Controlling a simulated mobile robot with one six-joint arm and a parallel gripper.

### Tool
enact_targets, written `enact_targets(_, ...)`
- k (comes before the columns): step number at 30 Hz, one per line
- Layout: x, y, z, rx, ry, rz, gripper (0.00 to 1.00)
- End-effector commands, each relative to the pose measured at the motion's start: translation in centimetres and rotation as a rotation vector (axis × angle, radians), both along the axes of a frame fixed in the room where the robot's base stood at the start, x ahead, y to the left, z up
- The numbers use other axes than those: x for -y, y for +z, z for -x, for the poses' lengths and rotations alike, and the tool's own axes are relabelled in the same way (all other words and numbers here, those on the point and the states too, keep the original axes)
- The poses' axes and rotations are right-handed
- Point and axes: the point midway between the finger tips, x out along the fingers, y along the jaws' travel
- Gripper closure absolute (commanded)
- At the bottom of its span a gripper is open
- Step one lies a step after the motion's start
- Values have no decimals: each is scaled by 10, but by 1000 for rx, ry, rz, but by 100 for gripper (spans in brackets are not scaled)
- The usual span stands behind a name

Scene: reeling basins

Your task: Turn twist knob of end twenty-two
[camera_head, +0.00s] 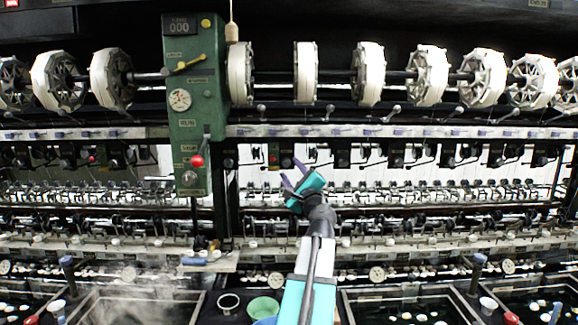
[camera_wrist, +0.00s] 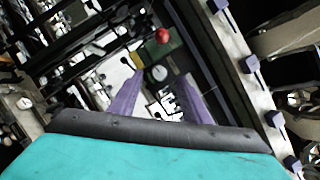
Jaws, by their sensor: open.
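My gripper (camera_head: 294,178) is open, its two purple fingers raised in front of the middle of the reeling machine, right of the green cabinet. In the wrist view the fingers (camera_wrist: 158,92) stand apart with nothing between them. Just beyond their tips is a small grey round knob (camera_wrist: 159,73) by a yellow-green plate, with a red ball (camera_wrist: 163,36) above it. In the head view a small red knob (camera_head: 272,159) on a greenish unit is left of my gripper. No end number is readable, so I cannot tell which knob is end twenty-two's.
A green cabinet (camera_head: 195,110) with a red-balled lever (camera_head: 197,160) stands left of my arm. White reels (camera_head: 306,72) line the top. A pale rail with purple-ended levers runs close on the right in the wrist view (camera_wrist: 253,85). Basins, one steaming (camera_head: 140,305), and a green bowl (camera_head: 263,307) are below.

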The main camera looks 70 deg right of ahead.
Motion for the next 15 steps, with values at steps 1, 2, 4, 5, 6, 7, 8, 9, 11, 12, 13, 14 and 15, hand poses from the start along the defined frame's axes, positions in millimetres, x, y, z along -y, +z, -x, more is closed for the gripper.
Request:
enact_targets(1,6,3,-4,0,1,-1,56)
enact_targets(2,8,4,-6,0,1,-1,56)
enact_targets(4,13,5,-10,0,1,-1,56)
enact_targets(5,15,6,-12,0,1,-1,56)
enact_targets(6,17,6,-13,-1,1,-1,56)
enact_targets(7,19,7,-14,-1,0,-1,56)
enact_targets(8,20,7,-15,0,-1,-1,56)
enact_targets(9,21,7,-17,0,-1,-1,56)
enact_targets(11,23,8,-18,0,-1,-1,56)
enact_targets(12,24,8,-18,0,-1,-1,56)
enact_targets(13,24,8,-19,0,-1,-1,56)
enact_targets(14,24,8,-19,0,-1,-1,56)
enact_targets(15,24,8,-19,0,-1,-1,56)
